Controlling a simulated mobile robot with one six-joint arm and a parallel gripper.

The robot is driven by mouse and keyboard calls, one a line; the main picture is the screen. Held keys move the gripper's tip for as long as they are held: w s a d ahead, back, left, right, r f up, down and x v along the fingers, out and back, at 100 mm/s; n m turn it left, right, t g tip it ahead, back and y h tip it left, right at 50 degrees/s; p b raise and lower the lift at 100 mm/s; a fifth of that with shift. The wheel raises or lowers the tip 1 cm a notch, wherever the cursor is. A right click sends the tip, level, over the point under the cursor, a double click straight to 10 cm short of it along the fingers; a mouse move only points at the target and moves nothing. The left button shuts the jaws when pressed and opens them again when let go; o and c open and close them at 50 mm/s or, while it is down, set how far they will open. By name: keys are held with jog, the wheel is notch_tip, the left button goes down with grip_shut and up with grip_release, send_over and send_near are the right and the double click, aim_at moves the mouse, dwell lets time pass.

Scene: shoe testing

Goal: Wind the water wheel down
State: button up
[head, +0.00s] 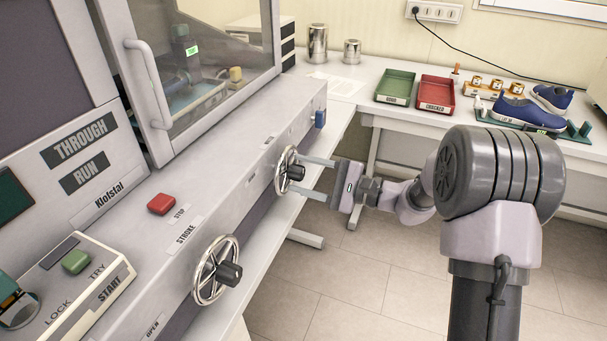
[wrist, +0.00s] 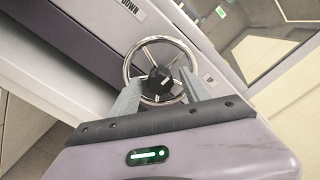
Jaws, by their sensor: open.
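Two chrome handwheels with black hubs are on the machine's sloping front; no label reading "water" is legible. The far handwheel (head: 285,184) is beside my gripper (head: 300,174). My gripper is open, its two fingers pointing at this wheel, one on either side of the black hub. The same wheel (wrist: 139,56) is ahead in the wrist view, with the gripper fingers (wrist: 160,80) overlapping its lower rim. Whether they touch it is unclear. A "DOWN" label (wrist: 131,8) is near the wheel. The near handwheel (head: 203,287) is by the "STROKE" label.
A red STOP button (head: 161,204) and a green START button (head: 76,261) are on the panel. A glass-fronted door (head: 205,75) is above. A bench at the back holds a green tray (head: 395,86), a red tray (head: 436,93) and blue shoes (head: 524,113). Floor below is clear.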

jog(key=p+v, duration=0.4)
jog(key=v, duration=1.3)
jog(key=shift+d, duration=0.2)
